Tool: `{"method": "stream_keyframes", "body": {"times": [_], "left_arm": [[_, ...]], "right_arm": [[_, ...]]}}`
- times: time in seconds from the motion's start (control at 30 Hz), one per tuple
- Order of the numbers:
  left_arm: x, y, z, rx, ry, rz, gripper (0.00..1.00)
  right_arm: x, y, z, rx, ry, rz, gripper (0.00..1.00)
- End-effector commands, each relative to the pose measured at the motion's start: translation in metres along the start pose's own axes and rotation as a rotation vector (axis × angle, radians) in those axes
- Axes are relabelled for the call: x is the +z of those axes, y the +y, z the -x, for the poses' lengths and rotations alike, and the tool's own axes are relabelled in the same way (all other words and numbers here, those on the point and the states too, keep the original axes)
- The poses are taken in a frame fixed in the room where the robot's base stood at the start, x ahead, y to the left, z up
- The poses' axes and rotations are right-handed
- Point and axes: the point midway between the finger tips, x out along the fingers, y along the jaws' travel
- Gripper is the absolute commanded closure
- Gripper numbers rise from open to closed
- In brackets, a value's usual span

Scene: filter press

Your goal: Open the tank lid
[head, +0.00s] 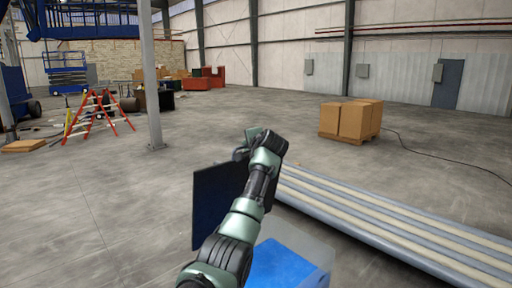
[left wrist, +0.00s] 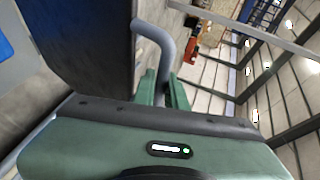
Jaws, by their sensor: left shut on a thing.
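The tank lid (head: 209,208) is a dark blue panel standing steeply up at the tank's left side in the head view. The tank (head: 318,252) has pale walls, and blue (head: 283,268) shows inside it. My left gripper (head: 240,154) is at the lid's upper part, its fingers largely hidden behind my wrist. In the left wrist view, the green fingers (left wrist: 163,92) are shut on a grey bent bar handle (left wrist: 168,38) beside the dark lid face (left wrist: 85,45). My right gripper is in neither view.
Long pale rollers or pipes (head: 390,215) run to the right of the tank. Cardboard boxes (head: 350,118) stand on the floor beyond. An orange ladder (head: 97,115) and a steel column (head: 152,80) are at the left. The floor left of the lid is clear.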

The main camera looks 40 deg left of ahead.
Motion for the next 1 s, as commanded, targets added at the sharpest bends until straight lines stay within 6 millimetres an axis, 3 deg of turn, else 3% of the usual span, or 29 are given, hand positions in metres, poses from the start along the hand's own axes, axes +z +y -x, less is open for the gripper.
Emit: {"method": "stream_keyframes", "body": {"times": [0.2,0.6,0.63,0.7,1.0], "left_arm": [[0.0064,-0.0060,-0.0108,0.039,-0.004,0.017,1.00],[0.0073,-0.0052,-0.0124,0.045,-0.004,0.018,1.00],[0.0073,-0.0052,-0.0124,0.045,-0.004,0.018,0.85],[0.0072,-0.0052,-0.0124,0.044,-0.004,0.017,0.66],[0.0065,-0.0055,-0.0108,0.042,-0.002,0.017,0.66]], "right_arm": [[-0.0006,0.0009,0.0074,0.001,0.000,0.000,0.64],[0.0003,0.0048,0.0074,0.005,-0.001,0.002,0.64],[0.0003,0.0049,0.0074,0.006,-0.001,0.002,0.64],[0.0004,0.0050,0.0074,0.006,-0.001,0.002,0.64],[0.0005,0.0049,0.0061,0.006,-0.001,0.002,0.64]]}}
